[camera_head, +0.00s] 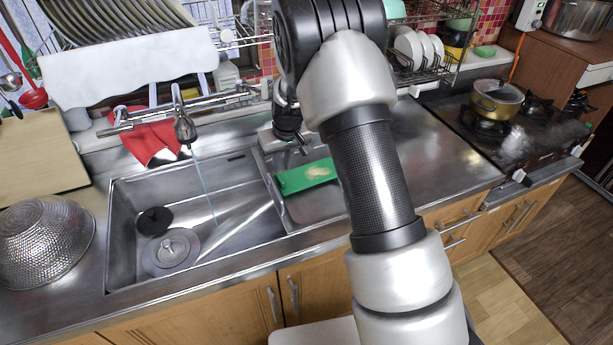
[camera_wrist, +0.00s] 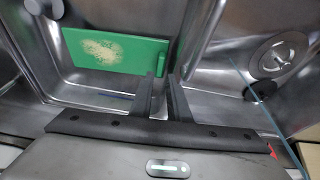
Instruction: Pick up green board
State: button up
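The green board (camera_head: 305,177) lies in the shallow right-hand part of the sink, with a pale speckled patch on its face. In the wrist view the board (camera_wrist: 105,62) fills the upper left, face toward the camera. My gripper (camera_wrist: 162,78) is open, with a gap between its two fingers. Its fingertips are at the board's lower right corner, and a bit of green shows between them. I cannot tell whether they touch it. In the head view my arm hides the board's right end, and the fingers are hard to make out.
The deep sink basin (camera_head: 135,208) with a round drain (camera_head: 171,250) is left of the board. A faucet (camera_head: 184,128) runs a thin stream there. A metal colander (camera_head: 45,240) stands far left. A dish rack (camera_head: 425,62) is behind, and a pot (camera_head: 497,100) sits on the stove at right.

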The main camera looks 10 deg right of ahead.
aim_at(280, 178)
jog(key=shift+x, duration=3.55)
grip_shut()
